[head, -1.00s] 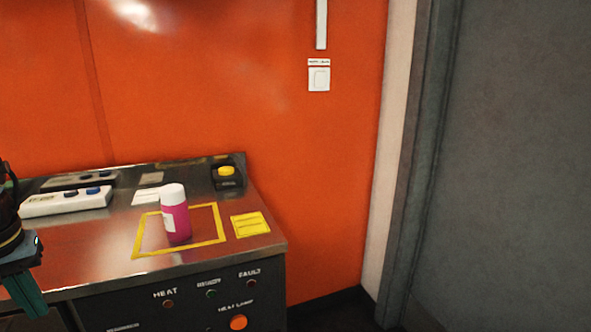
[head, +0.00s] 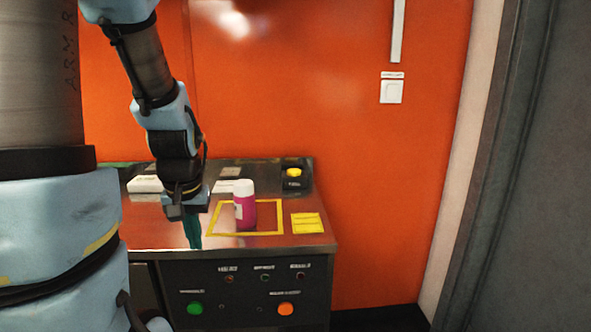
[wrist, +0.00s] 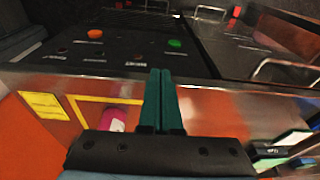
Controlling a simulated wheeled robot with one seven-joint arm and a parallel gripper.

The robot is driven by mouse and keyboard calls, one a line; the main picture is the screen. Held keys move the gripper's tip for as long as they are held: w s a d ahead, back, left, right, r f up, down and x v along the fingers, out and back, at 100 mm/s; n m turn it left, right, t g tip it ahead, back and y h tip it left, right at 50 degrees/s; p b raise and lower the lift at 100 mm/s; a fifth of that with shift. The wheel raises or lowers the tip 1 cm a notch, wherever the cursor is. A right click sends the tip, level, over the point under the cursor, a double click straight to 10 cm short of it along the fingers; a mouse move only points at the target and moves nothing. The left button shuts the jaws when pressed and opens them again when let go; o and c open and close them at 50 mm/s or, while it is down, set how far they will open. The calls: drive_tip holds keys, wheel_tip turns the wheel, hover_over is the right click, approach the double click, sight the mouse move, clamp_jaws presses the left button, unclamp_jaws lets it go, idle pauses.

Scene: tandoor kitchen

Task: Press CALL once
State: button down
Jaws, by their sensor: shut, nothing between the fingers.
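A black box (head: 293,184) with a round yellow button (head: 293,173) stands at the back right corner of the steel counter. Its small pale label is blurred but may read CALL. My gripper (head: 193,244) points down near the counter's front edge, left of the yellow square and well in front and to the left of the button. Its two green fingers are together and empty; they also show in the wrist view (wrist: 161,75). The yellow button is not visible in the wrist view.
A pink bottle with a white cap (head: 245,212) stands inside a yellow taped square, between my gripper and the box. A yellow label (head: 307,223) lies to its right. The front panel carries a green button (head: 195,308) and an orange button (head: 285,309). A white switch (head: 391,92) is on the orange wall.

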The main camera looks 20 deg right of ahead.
drive_tip(key=w+d+r+m+t+p, duration=0.1)
drive_tip(key=w+d+r+p, duration=0.15)
drive_tip(key=w, duration=0.45)
drive_tip(key=w+d+r+m+t+p, duration=0.1)
drive_tip(key=w+d+r, duration=0.15)
drive_tip(key=w, duration=0.55)
wheel_tip(320, 180, up, 6)
drive_tip(key=m+t+p, duration=0.5)
drive_tip(key=m+p, duration=0.1)
drive_tip(key=p, duration=0.2)
hover_over(294, 172)
drive_tip(key=shift+w+h, duration=0.15)
drive_tip(key=shift+h, duration=0.25)
drive_tip(key=shift+f, duration=0.1)
wheel_tip(294, 172, down, 8)
drive_tip(key=b, duration=0.5)
drive_tip(key=shift+r, duration=0.2)
drive_tip(key=shift+f+b, duration=0.45)
drive_tip(key=shift+b, duration=0.1)
drive_tip(key=shift+f, duration=0.1)
drive_tip(key=shift+f+b, duration=0.3)
drive_tip(key=shift+b, duration=0.25)
